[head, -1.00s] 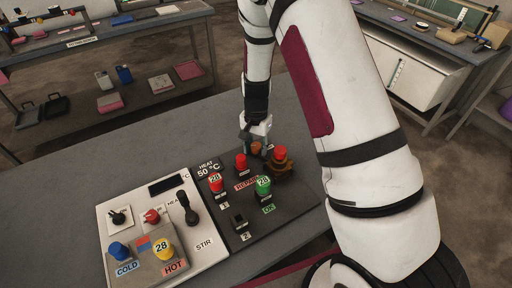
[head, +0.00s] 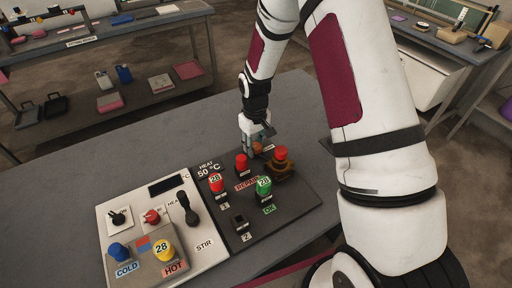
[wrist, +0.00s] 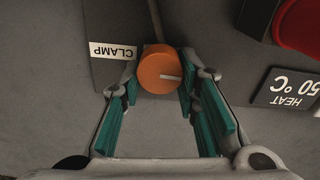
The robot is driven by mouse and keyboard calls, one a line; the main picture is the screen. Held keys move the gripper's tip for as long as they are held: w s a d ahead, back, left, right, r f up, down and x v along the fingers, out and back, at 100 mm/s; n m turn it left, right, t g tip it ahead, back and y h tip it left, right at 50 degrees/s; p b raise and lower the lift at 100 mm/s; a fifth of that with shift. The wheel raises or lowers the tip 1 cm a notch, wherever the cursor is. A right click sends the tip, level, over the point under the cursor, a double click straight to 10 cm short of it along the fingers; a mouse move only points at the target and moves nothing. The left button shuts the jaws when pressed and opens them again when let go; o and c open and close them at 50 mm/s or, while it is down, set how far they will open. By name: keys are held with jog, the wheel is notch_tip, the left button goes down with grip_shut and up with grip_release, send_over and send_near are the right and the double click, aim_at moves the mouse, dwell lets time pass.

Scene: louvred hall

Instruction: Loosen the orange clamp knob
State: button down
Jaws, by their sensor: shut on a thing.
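The orange clamp knob (wrist: 158,71) is a round knob with a pale pointer line, in the upper middle of the wrist view, beside a label reading CLAMP (wrist: 113,51). In the head view the knob (head: 257,147) shows small at the back of the dark panel, partly hidden by my gripper. My gripper (wrist: 159,82) is over the panel, its teal-padded fingers on either side of the knob and shut on it. The pointer line runs toward the right in the wrist view.
On the dark panel (head: 292,209) a red button (head: 241,162) and a larger red button on a yellowish base (head: 281,155) flank the knob closely. A green button (head: 264,185) stands nearer. A pale control panel (head: 130,213) lies left. The grey table top is clear behind.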

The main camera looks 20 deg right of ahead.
jog(key=c, duration=1.1)
grip_release()
jog(key=shift+s+d, duration=0.25)
jog(key=shift+s, duration=0.55)
jog(key=shift+o, duration=0.2)
jog(key=shift+w, duration=0.15)
jog(key=shift+w+r, duration=0.1)
jog(key=shift+a+r, duration=0.1)
jog(key=shift+r, duration=0.1)
